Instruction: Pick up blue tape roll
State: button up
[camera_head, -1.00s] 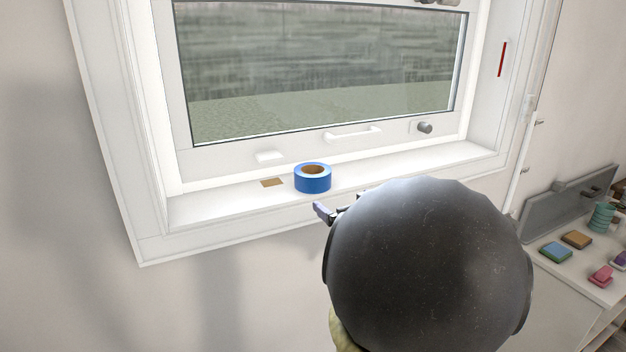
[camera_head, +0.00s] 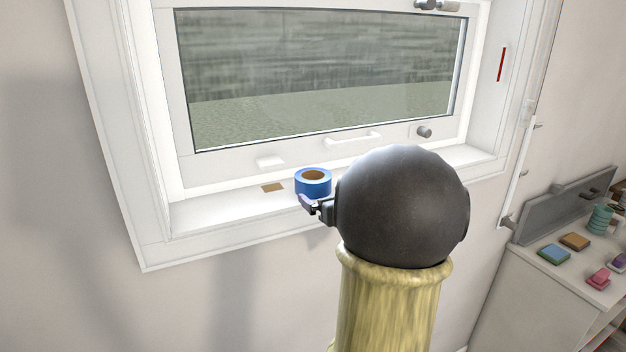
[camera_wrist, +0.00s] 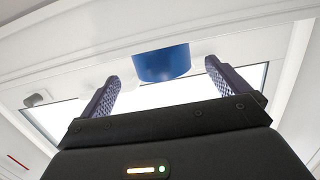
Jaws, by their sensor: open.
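The blue tape roll (camera_head: 313,184) lies flat on the white window sill (camera_head: 215,211), its brown core facing up. In the wrist view the blue tape roll (camera_wrist: 162,63) shows beyond and between my two fingertips, with a gap on each side. My gripper (camera_head: 309,203) is at the near side of the roll in the head view, close to its lower front; I cannot tell whether a finger touches it. My gripper (camera_wrist: 160,75) is open and empty in the wrist view. Part of the gripper is hidden behind my dark round arm link.
A small brown flat piece (camera_head: 272,187) lies on the sill left of the roll. The window handle (camera_head: 352,137) and a grey knob (camera_head: 424,132) are behind. A white cabinet (camera_head: 540,285) with several small items stands at the right.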

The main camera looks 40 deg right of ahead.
aim_at(322, 191)
jog(key=x, duration=0.3)
jog(key=shift+w+d+p, duration=0.1)
jog(key=shift+w+p, duration=0.15)
jog(key=shift+p, duration=0.1)
jog(key=shift+s, duration=0.1)
jog(key=shift+w+p, duration=0.5)
jog(key=shift+w, duration=0.1)
jog(key=p+x, duration=0.2)
jog(key=x, duration=0.2)
jog(key=shift+w+d, duration=0.1)
jog(key=shift+d, duration=0.05)
jog(key=c, duration=1)
